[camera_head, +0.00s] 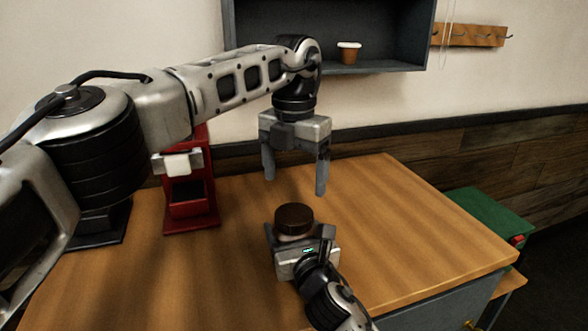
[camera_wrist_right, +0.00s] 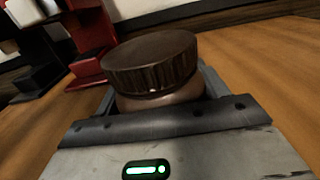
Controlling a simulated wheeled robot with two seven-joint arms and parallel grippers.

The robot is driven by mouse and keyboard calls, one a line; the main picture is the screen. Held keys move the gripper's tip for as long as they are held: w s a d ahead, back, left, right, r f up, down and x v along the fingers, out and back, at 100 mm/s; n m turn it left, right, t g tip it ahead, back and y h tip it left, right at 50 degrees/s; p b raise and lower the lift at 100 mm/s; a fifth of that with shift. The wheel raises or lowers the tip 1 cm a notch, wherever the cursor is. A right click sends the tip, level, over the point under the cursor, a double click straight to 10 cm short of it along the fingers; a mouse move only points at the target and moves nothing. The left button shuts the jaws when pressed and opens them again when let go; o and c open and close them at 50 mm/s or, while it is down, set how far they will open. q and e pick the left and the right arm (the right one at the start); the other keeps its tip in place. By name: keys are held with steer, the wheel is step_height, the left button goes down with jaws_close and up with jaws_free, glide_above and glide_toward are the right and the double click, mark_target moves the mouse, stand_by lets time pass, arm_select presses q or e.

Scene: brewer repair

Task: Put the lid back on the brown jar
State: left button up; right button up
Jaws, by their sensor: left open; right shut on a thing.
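The brown jar (camera_wrist_right: 160,102) stands on the wooden table, between the fingers of my right gripper (camera_head: 297,245), which is shut on it. A dark brown lid (camera_head: 293,219) with a ridged rim rests on top of the jar. The lid (camera_wrist_right: 152,62) also shows in the right wrist view, looking level or nearly so; whether it is screwed tight I cannot tell. My left gripper (camera_head: 295,180) points down, open and empty, above and a little behind the lid, apart from it. Most of the jar's body is hidden by the right gripper.
A red machine (camera_head: 190,190) stands at the table's left, behind my left arm. A dark wall shelf (camera_head: 335,68) holds a small brown-and-white cup (camera_head: 348,52). A green box (camera_head: 485,217) is beyond the table's right edge. The table's right part is clear.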

mark_target(294, 213)
arm_select(q)
steer(key=n, duration=0.5)
steer(key=shift+r+n, duration=0.25)
steer(key=shift+n, duration=0.05)
arm_select(e)
steer(key=shift+f, duration=0.1)
arm_select(q)
steer(key=shift+f, duration=0.1)
steer(key=shift+f, duration=3.95)
steer(key=c, duration=1)
steer(key=m, duration=0.5)
steer(key=o, duration=1.1)
